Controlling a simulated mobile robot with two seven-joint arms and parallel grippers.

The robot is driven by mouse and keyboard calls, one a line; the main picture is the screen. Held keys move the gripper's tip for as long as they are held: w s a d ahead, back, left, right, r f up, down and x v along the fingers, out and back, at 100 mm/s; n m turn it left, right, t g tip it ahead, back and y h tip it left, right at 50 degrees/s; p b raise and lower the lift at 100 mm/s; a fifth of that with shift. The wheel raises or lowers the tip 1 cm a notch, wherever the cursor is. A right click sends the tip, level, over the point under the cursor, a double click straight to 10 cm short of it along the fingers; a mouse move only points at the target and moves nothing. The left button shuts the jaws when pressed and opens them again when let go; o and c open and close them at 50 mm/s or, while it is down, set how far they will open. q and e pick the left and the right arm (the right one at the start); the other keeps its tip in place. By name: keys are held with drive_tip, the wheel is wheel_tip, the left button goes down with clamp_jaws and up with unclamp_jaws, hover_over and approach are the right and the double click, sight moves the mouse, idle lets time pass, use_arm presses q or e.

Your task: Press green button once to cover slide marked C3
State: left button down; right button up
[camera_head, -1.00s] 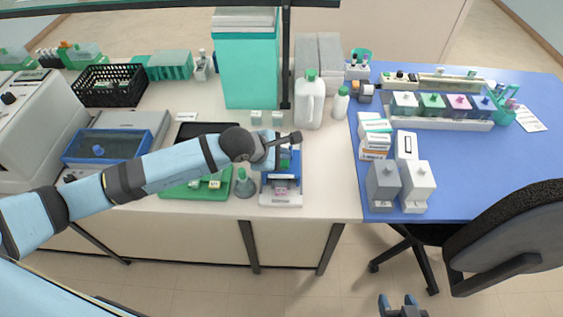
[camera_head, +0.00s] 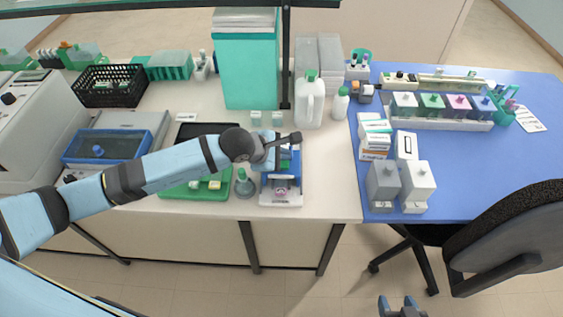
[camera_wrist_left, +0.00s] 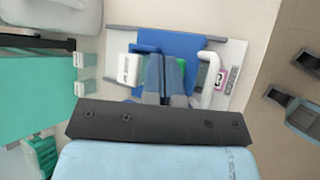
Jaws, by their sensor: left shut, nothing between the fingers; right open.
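The blue and white slide device (camera_head: 281,199) stands near the front edge of the white bench. In the left wrist view its blue body (camera_wrist_left: 190,43) lies beneath my left gripper. My left gripper (camera_wrist_left: 165,62) is shut and empty, its fingertips at the device. A bit of green, seemingly the green button (camera_wrist_left: 182,62), shows right beside the fingertips; contact cannot be told. A slide with a pink label (camera_wrist_left: 219,82) lies at the device's front; its mark is too small to read. My right gripper (camera_head: 401,302) is open and empty, low in front of the bench.
A grey-green flask (camera_head: 244,186) stands just left of the device, beside a green tray (camera_head: 190,193). A white jug (camera_head: 310,104) and a bottle (camera_head: 341,102) stand behind. The blue table (camera_head: 490,170) with boxes and jars is at right, a chair (camera_head: 510,240) before it.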

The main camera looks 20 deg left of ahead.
sight(282, 165)
use_arm(q)
drive_tip(key=shift+f, duration=0.1)
idle(0.4)
drive_tip(key=shift+f+b, duration=0.35)
drive_tip(key=shift+b, duration=0.3)
drive_tip(key=shift+f+b, duration=0.65)
idle(0.5)
drive_tip(key=shift+r, duration=0.1)
idle(0.4)
drive_tip(key=shift+r+p, duration=0.4)
drive_tip(key=shift+r, duration=0.55)
drive_tip(key=shift+r+p, duration=1.05)
drive_tip(key=shift+r, duration=1.5)
